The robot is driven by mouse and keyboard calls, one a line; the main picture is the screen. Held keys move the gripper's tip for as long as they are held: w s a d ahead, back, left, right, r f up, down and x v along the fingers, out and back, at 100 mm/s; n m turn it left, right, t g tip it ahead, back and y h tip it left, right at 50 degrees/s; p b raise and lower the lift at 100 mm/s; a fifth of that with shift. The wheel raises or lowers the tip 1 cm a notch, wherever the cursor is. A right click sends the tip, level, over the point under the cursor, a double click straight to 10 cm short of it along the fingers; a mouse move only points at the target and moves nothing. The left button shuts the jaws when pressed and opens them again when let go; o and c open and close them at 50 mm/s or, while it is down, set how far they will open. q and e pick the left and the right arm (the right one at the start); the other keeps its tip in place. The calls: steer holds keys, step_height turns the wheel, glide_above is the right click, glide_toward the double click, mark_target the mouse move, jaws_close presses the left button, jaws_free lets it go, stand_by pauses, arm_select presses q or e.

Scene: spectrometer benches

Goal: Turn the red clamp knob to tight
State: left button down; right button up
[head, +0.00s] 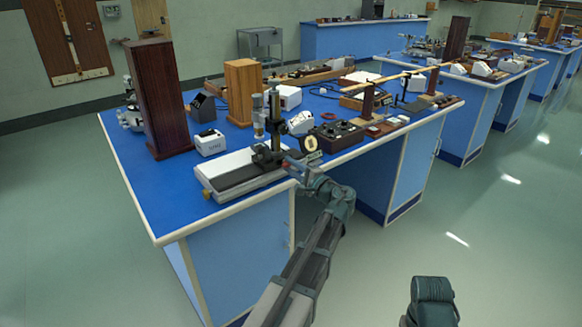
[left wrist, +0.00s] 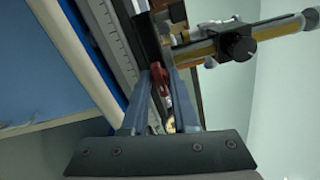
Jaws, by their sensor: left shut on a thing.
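The red clamp knob (left wrist: 160,82) sits on the measuring instrument at the near edge of the blue bench. In the left wrist view it lies between my two left fingers. My left gripper (head: 290,164) reaches the instrument from the front right and is shut on the knob, whose head-view outline is small and mostly hidden by the fingers. The instrument has a long grey bed (head: 245,180) and an upright microscope tube (head: 258,118). No mark for tight is readable. My right gripper's jaws do not show; only a dark part of my right arm is at the bottom right.
A tall dark wooden box (head: 157,100) and a light wooden box (head: 243,92) stand behind the instrument. A white box (head: 210,142) is to its left. A dark dial box (head: 336,135) sits to its right. The floor in front is clear.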

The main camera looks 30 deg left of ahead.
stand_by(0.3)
arm_select(q)
steer(key=c, duration=0.7)
jaws_free()
steer(key=v, duration=1.3)
steer(key=shift+s+d, duration=0.15)
steer(key=shift+d, duration=0.25)
